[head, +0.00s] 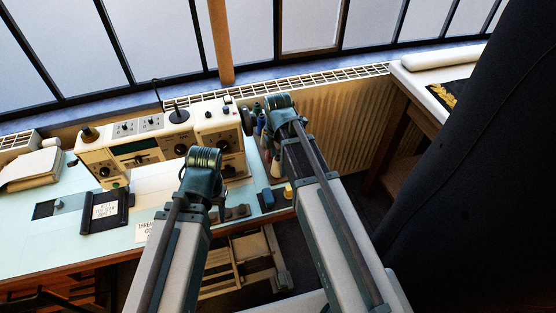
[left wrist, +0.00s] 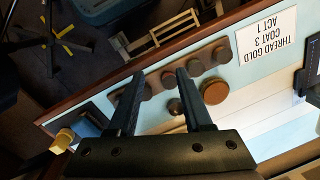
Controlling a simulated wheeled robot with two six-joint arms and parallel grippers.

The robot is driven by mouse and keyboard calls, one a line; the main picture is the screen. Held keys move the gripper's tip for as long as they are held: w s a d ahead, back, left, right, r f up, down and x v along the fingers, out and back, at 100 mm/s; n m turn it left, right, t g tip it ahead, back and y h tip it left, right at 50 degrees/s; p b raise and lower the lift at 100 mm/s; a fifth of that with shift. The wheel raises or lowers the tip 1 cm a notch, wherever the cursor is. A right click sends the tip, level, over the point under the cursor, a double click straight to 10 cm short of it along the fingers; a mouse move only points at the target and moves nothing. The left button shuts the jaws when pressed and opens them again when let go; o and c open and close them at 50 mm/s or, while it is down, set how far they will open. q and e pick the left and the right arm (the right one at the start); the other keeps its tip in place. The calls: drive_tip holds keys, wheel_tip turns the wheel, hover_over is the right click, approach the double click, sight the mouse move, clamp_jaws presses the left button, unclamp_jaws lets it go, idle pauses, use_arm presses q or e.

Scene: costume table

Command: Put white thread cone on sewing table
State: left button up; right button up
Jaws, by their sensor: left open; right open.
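The sewing table (head: 60,240) has a pale blue top and a brown front edge; it also shows in the left wrist view (left wrist: 235,75).
A cream sewing machine (head: 160,140) stands at the back. Several brown round pieces (left wrist: 214,90) lie under my left gripper, near a lettered card (left wrist: 267,48). A blue and yellow item (head: 268,197) sits at the right corner. A dark column (head: 480,190) fills the right side.

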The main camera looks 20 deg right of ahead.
wheel_tip(320, 180, up, 12)
drive_tip(key=p, duration=1.1)
drive_tip(key=shift+s+a, duration=0.25)
drive_tip(key=s+a+m+h, duration=0.1)
drive_tip(key=s+a+m, duration=0.9)
drive_tip(key=s+m, duration=0.3)
drive_tip(key=shift+s+m, duration=0.4)
drive_tip(key=shift+m, duration=0.8)
